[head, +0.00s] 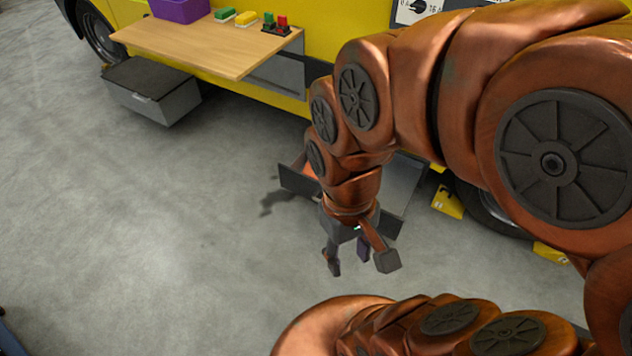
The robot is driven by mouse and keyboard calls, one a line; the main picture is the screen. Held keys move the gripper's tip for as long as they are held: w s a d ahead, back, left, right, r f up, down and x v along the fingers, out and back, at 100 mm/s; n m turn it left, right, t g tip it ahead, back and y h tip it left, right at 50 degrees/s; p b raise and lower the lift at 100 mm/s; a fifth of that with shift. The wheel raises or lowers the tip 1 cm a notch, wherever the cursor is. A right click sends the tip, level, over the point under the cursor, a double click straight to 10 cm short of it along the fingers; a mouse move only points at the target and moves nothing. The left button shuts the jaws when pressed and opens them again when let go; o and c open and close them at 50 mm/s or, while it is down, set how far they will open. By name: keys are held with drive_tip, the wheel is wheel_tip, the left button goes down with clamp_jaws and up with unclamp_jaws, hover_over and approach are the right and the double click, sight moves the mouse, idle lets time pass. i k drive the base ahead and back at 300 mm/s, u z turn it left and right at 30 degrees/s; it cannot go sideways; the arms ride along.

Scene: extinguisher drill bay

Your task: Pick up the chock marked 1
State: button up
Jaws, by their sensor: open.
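Two yellow chocks lie on the floor by the dark wheel at the right of the head view. The nearer to the drawer (447,203) bears a small dark mark that I cannot read. The other chock (550,252) lies farther right, and no number is readable on it. I cannot tell which is marked 1. My gripper (360,262) points down, left of both chocks and apart from them. Its fingers are spread, with nothing seen between them but a small purple patch, which I cannot identify.
A yellow vehicle (262,92) stands at the back, with a wooden shelf (200,45) holding a purple bin (180,9) and small green, yellow and red items. A grey box (152,92) juts out below. An open drawer (298,183) is partly behind my arm.

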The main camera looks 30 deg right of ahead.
sight(444, 200)
drive_tip(key=z, duration=2)
drive_tip(key=k, duration=0.2)
drive_tip(key=u, duration=0.65)
drive_tip(key=i, duration=1.05)
drive_tip(key=z, duration=0.1)
